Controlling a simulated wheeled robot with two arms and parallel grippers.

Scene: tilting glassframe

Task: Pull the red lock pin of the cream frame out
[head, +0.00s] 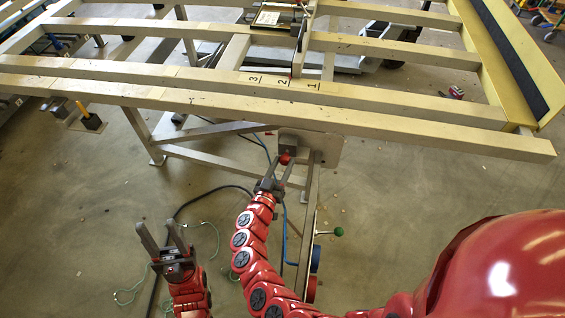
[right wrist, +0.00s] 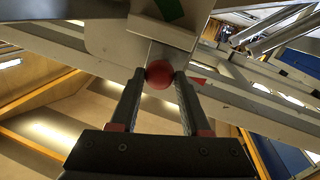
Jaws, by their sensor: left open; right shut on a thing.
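The cream frame (head: 350,124) spans the upper part of the head view as long beams with crosspieces. Below its front beam, a pale plate (head: 327,150) carries a grey block (head: 291,138). The red lock pin (head: 285,158) shows as a round red knob at the block's lower end. My right gripper (head: 286,165) is shut on the knob. In the right wrist view the red knob (right wrist: 160,74) sits between the two fingertips, against the grey block (right wrist: 170,35). The pin's shaft is hidden. My left gripper (head: 163,232) is open and empty, low on the left.
A green-knobbed lever (head: 338,231) stands right of my right arm, near a frame leg. Cables (head: 190,205) lie on the floor. A yellow-handled part (head: 88,118) hangs at the left. The floor between my left gripper and the frame is mostly clear.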

